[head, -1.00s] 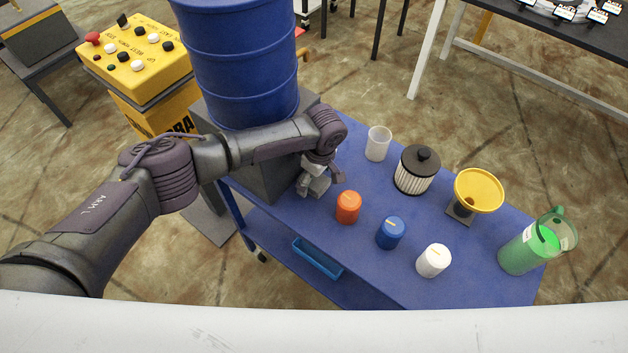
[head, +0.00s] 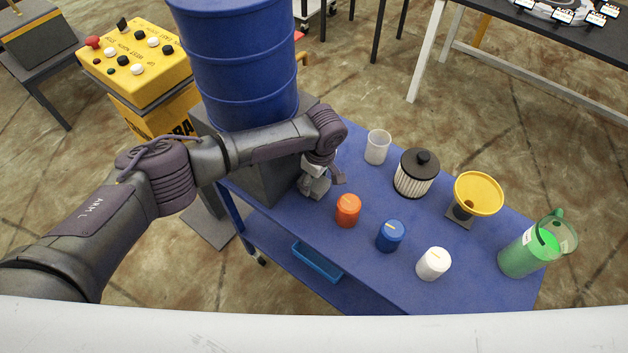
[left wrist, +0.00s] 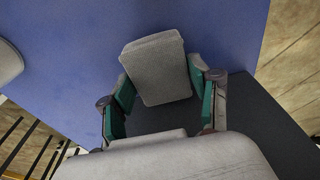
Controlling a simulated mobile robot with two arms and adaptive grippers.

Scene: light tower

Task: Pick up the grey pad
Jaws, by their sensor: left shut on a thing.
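In the head view the left gripper (head: 322,180) is low at the back left of the blue cart top, beside the dark grey block under the drum. The pad is small and partly hidden there by the fingers. I cannot tell whether it still touches the cart. My right gripper is not in view.
On the cart (head: 365,280) stand orange (head: 348,212), blue (head: 390,236) and white (head: 433,264) canisters, a clear cup (head: 377,147), a filter (head: 415,174), a yellow funnel (head: 479,192) and a green jug (head: 525,252). A blue drum (head: 240,70) stands close behind my left arm.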

